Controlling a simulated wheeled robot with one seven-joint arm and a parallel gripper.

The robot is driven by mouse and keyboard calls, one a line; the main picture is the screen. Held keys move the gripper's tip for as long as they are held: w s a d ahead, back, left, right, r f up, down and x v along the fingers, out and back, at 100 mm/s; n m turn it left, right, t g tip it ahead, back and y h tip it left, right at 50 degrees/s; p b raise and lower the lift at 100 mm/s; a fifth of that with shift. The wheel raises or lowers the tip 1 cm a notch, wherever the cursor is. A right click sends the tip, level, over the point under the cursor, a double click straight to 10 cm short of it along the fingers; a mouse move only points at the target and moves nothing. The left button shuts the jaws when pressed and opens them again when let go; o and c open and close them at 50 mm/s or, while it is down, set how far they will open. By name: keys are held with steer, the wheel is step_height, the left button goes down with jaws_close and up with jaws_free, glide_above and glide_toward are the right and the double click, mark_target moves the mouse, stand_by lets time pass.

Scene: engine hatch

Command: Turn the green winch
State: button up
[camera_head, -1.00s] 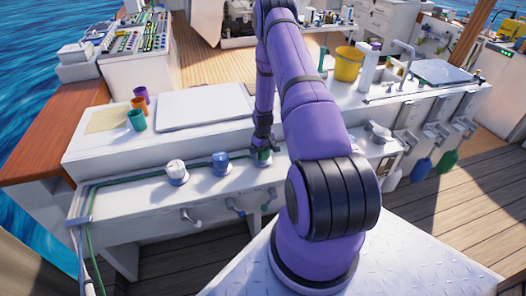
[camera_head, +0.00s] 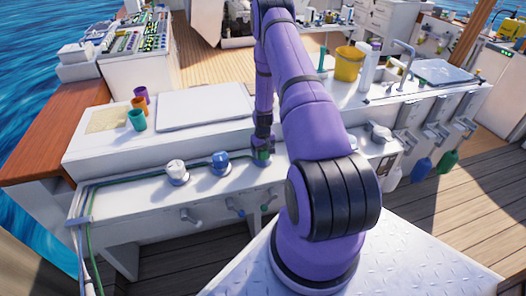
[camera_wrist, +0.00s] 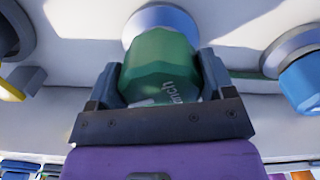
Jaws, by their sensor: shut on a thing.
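The green winch (camera_wrist: 160,62) is a faceted green knob on a round grey base, with partly hidden lettering on its side. In the wrist view it sits between the two fingers of my gripper (camera_wrist: 160,80), which is shut on it. In the head view the green winch (camera_head: 262,155) shows only as a small patch under my gripper (camera_head: 262,148), at the right end of a row of winches on the white counter. My arm hides part of that spot.
A blue winch (camera_head: 220,160) stands close to the left of the green one, and a white winch (camera_head: 177,170) stands further left. Colored cups (camera_head: 138,120) and a white board (camera_head: 207,107) lie behind. A yellow bucket (camera_head: 349,63) stands at the back right.

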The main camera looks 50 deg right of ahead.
steer(key=m, duration=0.5)
steer(key=shift+a+m, duration=0.1)
steer(key=shift+m, duration=0.2)
stand_by(0.4)
steer(key=o, duration=0.9)
step_height(320, 180, up, 11)
steer(key=shift+f, duration=0.1)
steer(key=shift+w, duration=0.1)
stand_by(0.4)
